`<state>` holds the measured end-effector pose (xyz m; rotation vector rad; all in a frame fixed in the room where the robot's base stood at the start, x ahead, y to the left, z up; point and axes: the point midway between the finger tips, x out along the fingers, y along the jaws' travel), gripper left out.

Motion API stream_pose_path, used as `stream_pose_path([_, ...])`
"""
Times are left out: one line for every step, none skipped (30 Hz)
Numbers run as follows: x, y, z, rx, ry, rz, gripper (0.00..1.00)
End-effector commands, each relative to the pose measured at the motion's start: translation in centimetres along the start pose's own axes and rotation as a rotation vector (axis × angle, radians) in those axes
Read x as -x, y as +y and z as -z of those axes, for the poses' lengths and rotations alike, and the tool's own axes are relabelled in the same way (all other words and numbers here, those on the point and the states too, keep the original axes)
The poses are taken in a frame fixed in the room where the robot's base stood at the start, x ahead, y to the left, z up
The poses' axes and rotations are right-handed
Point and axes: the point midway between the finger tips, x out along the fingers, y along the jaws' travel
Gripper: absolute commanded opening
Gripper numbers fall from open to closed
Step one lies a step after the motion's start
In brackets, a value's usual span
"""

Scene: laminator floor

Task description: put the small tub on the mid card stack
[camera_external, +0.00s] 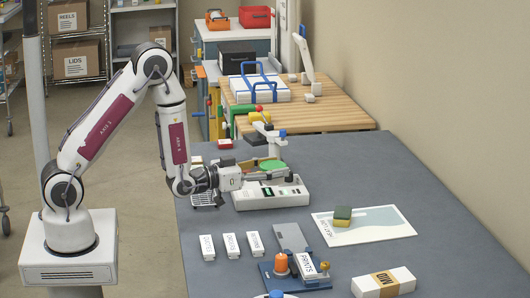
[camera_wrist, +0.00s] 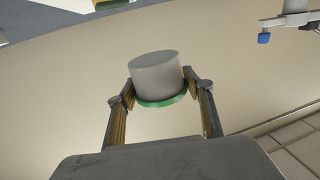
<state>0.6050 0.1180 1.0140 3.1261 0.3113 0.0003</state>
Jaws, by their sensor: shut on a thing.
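The small tub (camera_wrist: 155,72) is a grey cylinder with a green rim at its lower edge in the wrist view. My gripper (camera_wrist: 158,92) is shut on it, one finger on each side. In the external view my gripper (camera_external: 285,177) reaches right, above a white device at the back of the grey table; the tub is too small to make out clearly there.
The white device (camera_external: 262,198) stands below my gripper. Three small white labelled blocks (camera_external: 231,245) lie in front. A sponge (camera_external: 342,213) sits on a white sheet (camera_external: 385,222). A blue fixture (camera_external: 275,283) with an orange cylinder (camera_external: 281,264) stands left of the stack.

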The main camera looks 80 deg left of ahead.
Motion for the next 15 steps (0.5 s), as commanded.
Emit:
stream_pose_path([-0.2,-1.7,-0.2,0.0,0.0,0.028,0.25])
stream_pose_path([-0.3,-2.6,-0.3,0.0,-0.001,0.041,0.25])
stream_pose_path([-0.5,-3.6,-0.4,0.0,0.0,0.057,0.25])
stream_pose_path([-0.6,-4.5,-0.5,0.0,0.001,0.07,0.25])
stream_pose_path([-0.7,-5.3,-0.5,0.0,0.001,0.081,0.25])
stream_pose_path([-0.9,-6.4,-0.6,0.0,0.001,0.097,0.25])
stream_pose_path([-0.9,-7.2,-0.7,0.0,0.001,0.108,0.25])
stream_pose_path([-1.0,-8.1,-0.8,0.0,0.001,0.12,0.25])
stream_pose_path([-1.2,-9.2,-0.9,0.0,0.001,0.134,0.25])
stream_pose_path([-1.2,-10.0,-1.0,0.0,0.001,0.146,0.25])
stream_pose_path([-1.3,-10.8,-1.1,0.0,0.0,0.155,0.25])
stream_pose_path([-1.4,-11.9,-1.1,0.0,0.0,0.169,0.25])
stream_pose_path([-1.5,-12.7,-1.2,0.0,0.001,0.178,0.25])
stream_pose_path([-1.6,-13.5,-1.2,0.0,0.002,0.188,0.25])
stream_pose_path([-1.6,-14.6,-1.3,0.0,0.001,0.201,0.25])
